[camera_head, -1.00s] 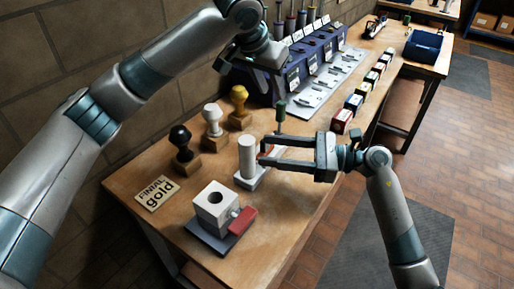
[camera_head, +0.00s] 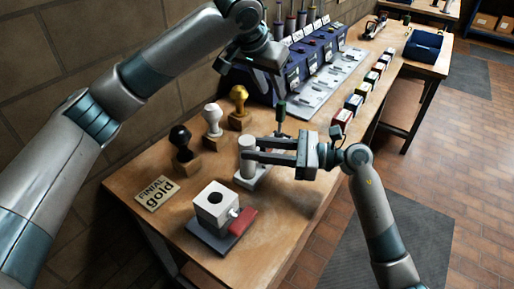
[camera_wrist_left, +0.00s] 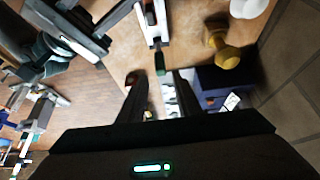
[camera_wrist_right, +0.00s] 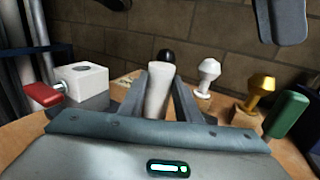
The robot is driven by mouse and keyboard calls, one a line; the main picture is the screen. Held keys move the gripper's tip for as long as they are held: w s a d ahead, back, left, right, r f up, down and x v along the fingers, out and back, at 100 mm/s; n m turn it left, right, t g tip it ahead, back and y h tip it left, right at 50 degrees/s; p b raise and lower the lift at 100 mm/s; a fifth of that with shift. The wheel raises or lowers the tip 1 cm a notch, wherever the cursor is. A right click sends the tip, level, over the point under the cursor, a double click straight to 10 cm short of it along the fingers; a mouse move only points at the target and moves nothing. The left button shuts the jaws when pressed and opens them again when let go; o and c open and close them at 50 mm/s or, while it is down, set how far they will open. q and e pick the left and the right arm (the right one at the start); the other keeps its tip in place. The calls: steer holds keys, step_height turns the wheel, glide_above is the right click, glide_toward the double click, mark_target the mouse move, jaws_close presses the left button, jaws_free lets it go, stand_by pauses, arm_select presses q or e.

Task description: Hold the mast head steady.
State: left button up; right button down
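The mast head is a white upright cylinder (camera_head: 247,158) on a pale block base, on the near part of the wooden bench. My right gripper (camera_head: 256,150) reaches it from the right. Its fingers lie on both sides of the cylinder (camera_wrist_right: 158,92) in the right wrist view and appear closed against it. My left gripper (camera_head: 250,68) hangs high over the blue rack's near end. In the left wrist view its two fingers (camera_wrist_left: 160,95) are apart with nothing between them. A green-handled tool (camera_head: 281,110) stands upright behind the mast head.
Black (camera_head: 181,143), white (camera_head: 212,117) and gold (camera_head: 239,98) finials stand on wooden blocks along the wall side. A "FINIAL gold" card (camera_head: 157,193) lies at left. A white holed block with a red handle (camera_head: 214,205) sits at the front. Several small coloured boxes line the right edge.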

arm_select(q)
jaws_close()
steer(key=s+a+m+g+h, duration=0.2)
steer(key=a+m, duration=0.5)
steer(key=m, duration=0.9)
steer(key=shift+s+a+f+h, duration=0.2)
steer(key=shift+s+a+h, duration=0.1)
steer(key=shift+s+h, duration=0.5)
steer(key=shift+w, duration=0.15)
